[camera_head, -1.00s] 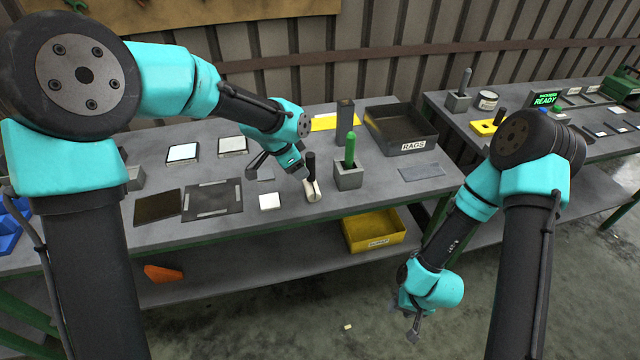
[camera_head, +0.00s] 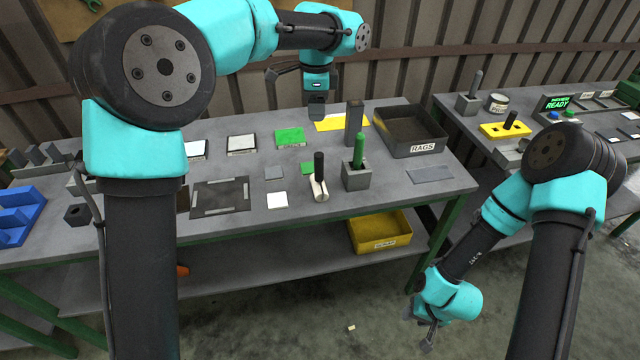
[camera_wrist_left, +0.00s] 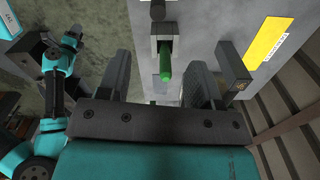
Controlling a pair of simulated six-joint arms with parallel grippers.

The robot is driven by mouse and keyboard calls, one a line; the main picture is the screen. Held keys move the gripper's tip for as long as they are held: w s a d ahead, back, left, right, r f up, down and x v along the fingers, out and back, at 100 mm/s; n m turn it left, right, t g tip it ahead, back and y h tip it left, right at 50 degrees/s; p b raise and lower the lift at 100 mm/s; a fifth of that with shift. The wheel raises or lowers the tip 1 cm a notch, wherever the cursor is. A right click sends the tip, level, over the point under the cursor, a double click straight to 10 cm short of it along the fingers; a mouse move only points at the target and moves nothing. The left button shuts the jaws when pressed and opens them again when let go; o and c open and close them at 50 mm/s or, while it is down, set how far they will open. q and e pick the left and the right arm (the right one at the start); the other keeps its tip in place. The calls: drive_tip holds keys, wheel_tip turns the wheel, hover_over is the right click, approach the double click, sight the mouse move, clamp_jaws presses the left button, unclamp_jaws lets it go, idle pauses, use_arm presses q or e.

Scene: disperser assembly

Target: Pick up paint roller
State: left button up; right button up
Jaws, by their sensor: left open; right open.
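The paint roller (camera_head: 319,188), with a black upright handle and a pale roller, stands on the grey workbench (camera_head: 240,220) in the head view. My left gripper (camera_head: 317,106) is open and empty, raised above the back of the bench, apart from the roller. In the left wrist view its open fingers (camera_wrist_left: 160,82) have nothing between them that I can see held. A dark cylinder at the top edge there may be the roller's handle; I cannot tell. My right gripper (camera_head: 428,336) is open, low in front of the bench and far from the roller.
A green-handled tool (camera_head: 359,150) stands in a grey block (camera_head: 356,176) just right of the roller. A tall dark block (camera_head: 354,122) and the RAGS tray (camera_head: 414,148) are behind it. Flat pads, one green (camera_head: 289,137), lie to the left. A yellow bin (camera_head: 380,234) sits below.

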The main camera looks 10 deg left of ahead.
sight(319, 154)
use_arm(q)
drive_tip(key=shift+f, duration=0.1)
wheel_tip(319, 154, down, 11)
drive_tip(key=shift+f, duration=0.5)
drive_tip(key=shift+f, duration=0.1)
drive_tip(key=shift+s+d+f, duration=0.1)
drive_tip(key=shift+f, duration=1.2)
drive_tip(key=shift+d+f, duration=0.1)
drive_tip(key=shift+f, duration=1.15)
drive_tip(key=shift+c, duration=0.2)
drive_tip(key=c, duration=0.9)
drive_tip(key=shift+r, duration=0.15)
drive_tip(key=shift+c, duration=0.2)
